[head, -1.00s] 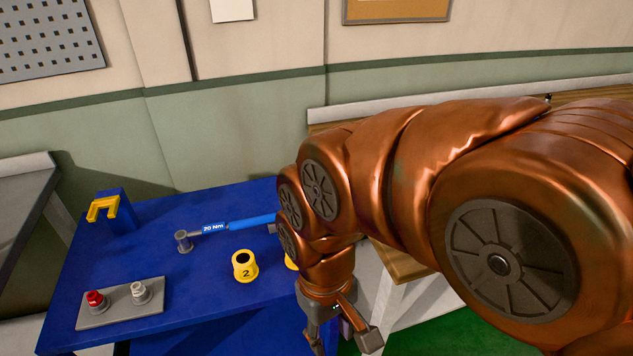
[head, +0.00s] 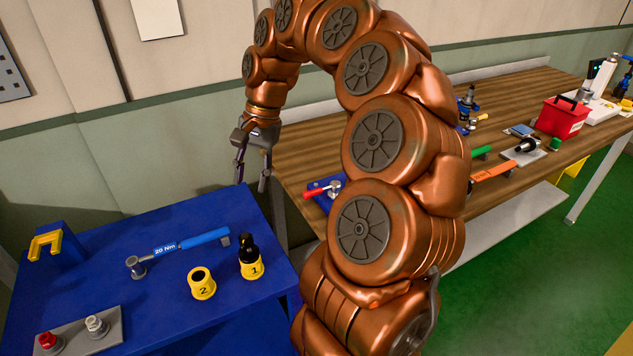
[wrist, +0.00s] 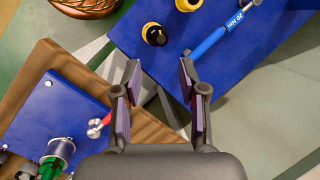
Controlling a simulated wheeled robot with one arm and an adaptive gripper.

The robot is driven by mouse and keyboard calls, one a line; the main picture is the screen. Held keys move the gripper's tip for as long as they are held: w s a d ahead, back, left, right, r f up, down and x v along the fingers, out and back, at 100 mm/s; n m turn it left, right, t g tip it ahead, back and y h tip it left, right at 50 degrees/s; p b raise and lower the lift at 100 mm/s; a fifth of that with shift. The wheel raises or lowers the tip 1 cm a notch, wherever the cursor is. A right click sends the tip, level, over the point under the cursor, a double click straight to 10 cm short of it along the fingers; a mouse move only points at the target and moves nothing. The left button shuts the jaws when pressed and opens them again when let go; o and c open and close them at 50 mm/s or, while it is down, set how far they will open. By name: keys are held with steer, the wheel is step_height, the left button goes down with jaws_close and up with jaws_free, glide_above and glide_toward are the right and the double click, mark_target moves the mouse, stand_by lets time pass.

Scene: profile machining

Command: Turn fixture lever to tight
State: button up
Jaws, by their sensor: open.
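The fixture on the wooden bench has a blue plate (wrist: 40,110) and a lever with a red handle (head: 317,191) and a metal pivot. The wrist view shows the lever (wrist: 100,127) at lower left, beside my left finger in the picture. A clear metal and green part (wrist: 55,158) stands nearby on the plate. In the head view my arm hides much of the fixture. My gripper (head: 252,182) is open and empty, fingers pointing down, above the gap between blue table and bench. Its fingers (wrist: 158,76) are apart in the wrist view, not touching the lever.
The wooden bench (head: 400,110) holds a red toolbox (head: 563,117) and tools.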

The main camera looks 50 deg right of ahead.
steer(key=d+f+m, duration=0.2)
steer(key=d+m, duration=0.4)
steer(key=d, duration=0.7)
steer(key=m+t+p, duration=0.1)
steer(key=m, duration=0.3)
glide_toward(314, 190)
steer(key=shift+d+f+y, duration=0.1)
steer(key=shift+f+y, duration=0.2)
steer(key=shift+d+f, duration=0.1)
steer(key=shift+f, duration=0.2)
steer(key=shift+p+x, duration=1.35)
steer(key=shift+x, duration=2.35)
steer(key=shift+c, duration=0.4)
jaws_close()
